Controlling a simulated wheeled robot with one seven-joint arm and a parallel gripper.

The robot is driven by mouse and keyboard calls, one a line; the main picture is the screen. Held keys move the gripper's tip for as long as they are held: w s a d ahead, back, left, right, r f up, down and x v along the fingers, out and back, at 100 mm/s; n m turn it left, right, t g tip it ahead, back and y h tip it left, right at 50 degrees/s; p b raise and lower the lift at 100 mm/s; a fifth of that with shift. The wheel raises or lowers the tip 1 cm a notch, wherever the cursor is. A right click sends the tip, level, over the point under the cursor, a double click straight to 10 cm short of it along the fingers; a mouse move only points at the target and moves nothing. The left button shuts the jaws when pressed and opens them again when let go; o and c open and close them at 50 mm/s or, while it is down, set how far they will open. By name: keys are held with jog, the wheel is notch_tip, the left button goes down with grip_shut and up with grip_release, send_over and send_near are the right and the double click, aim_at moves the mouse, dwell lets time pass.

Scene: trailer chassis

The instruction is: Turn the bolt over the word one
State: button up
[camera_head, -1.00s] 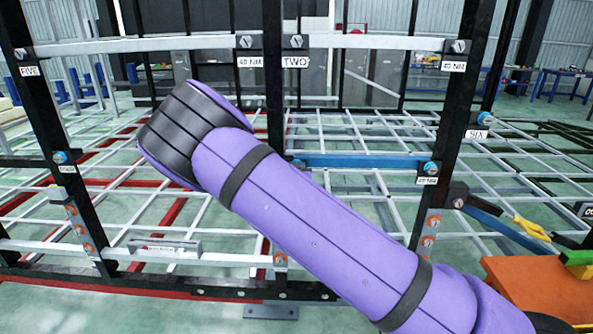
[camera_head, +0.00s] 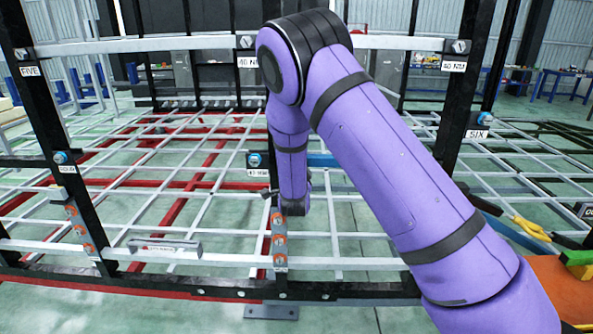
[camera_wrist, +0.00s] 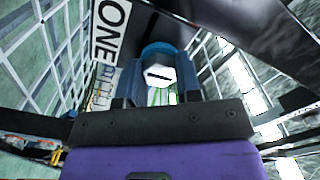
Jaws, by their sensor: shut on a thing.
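The word ONE (camera_wrist: 108,32) is on a white label at the upper left of the wrist view. Beside it is a bolt (camera_wrist: 160,75) with a pale hex head and a blue collar. My gripper (camera_wrist: 158,92) has its two fingers on either side of this bolt and is shut on it. The finger contact is partly hidden by the dark gripper body. In the head view my purple arm hangs in front of the middle post, and the gripper and this bolt cannot be made out there.
Black posts and white rails form the chassis frame. A blue bolt (camera_head: 254,159) with a 40 NM label sits left of my wrist. Bolts at FIVE (camera_head: 22,54) and SIX (camera_head: 484,118) are on the side posts. Yellow-handled pliers (camera_head: 530,228) lie at the right.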

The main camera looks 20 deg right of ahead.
jog(key=shift+s+f+m, duration=0.1)
jog(key=shift+m, duration=15.2)
jog(key=o, duration=0.9)
jog(key=shift+s, duration=0.1)
